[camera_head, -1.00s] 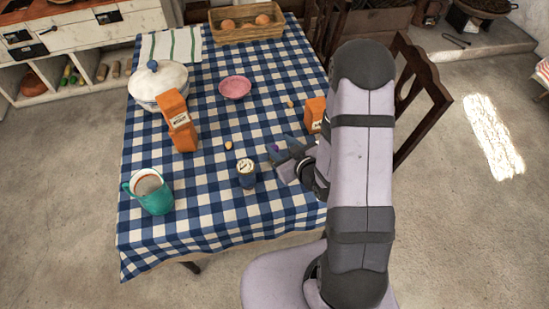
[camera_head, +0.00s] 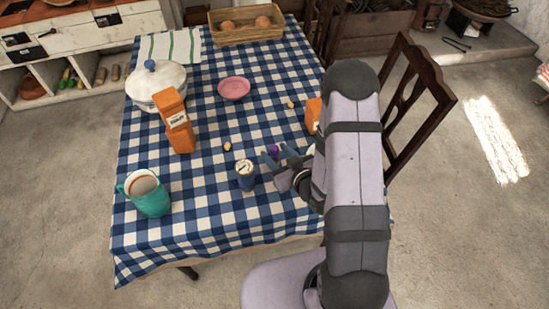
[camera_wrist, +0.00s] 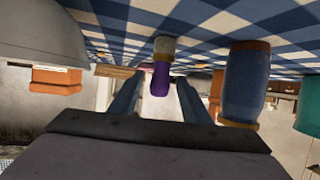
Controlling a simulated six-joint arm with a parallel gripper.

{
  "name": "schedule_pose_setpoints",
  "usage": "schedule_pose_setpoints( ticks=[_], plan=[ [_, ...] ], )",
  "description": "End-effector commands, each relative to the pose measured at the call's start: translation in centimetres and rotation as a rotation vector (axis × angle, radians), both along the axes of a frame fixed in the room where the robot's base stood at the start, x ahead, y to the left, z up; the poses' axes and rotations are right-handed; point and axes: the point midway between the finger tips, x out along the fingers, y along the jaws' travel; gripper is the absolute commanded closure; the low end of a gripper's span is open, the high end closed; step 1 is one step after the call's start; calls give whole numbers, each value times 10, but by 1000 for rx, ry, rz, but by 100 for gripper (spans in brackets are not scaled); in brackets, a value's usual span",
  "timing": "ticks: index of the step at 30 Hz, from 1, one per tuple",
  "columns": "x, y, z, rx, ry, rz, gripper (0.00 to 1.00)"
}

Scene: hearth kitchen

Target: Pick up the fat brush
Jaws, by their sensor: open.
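A short, thick thing with a purple body and a cream end, which I take to be the fat brush (camera_wrist: 160,80), shows in the wrist view between my fingers. Its cream end is against the checked cloth, so it seems to stand upright. In the head view only a bit of purple (camera_head: 274,151) shows, the rest hidden by my gripper (camera_head: 277,163). My gripper is open, with one finger on each side of the brush in the wrist view (camera_wrist: 158,88). I cannot tell whether either finger touches it.
A dark blue jar (camera_head: 245,176) stands close to the left of my gripper; it is at right in the wrist view (camera_wrist: 245,85). A teal mug (camera_head: 150,196), orange carton (camera_head: 178,125) and pink bowl (camera_head: 234,89) stand farther off. Another orange box (camera_head: 313,113) is partly behind my arm.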

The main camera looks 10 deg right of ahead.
Motion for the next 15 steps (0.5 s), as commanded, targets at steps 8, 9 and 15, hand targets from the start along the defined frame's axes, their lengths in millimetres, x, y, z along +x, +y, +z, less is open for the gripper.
schedule_pose_setpoints(
  ticks=[8, 9, 15],
  plan=[
    [22, 7, -8, -1, 0, 3, 57],
    [26, 8, -10, 0, 0, 2, 57],
    [42, 12, -18, -1, 0, 1, 57]
  ],
)
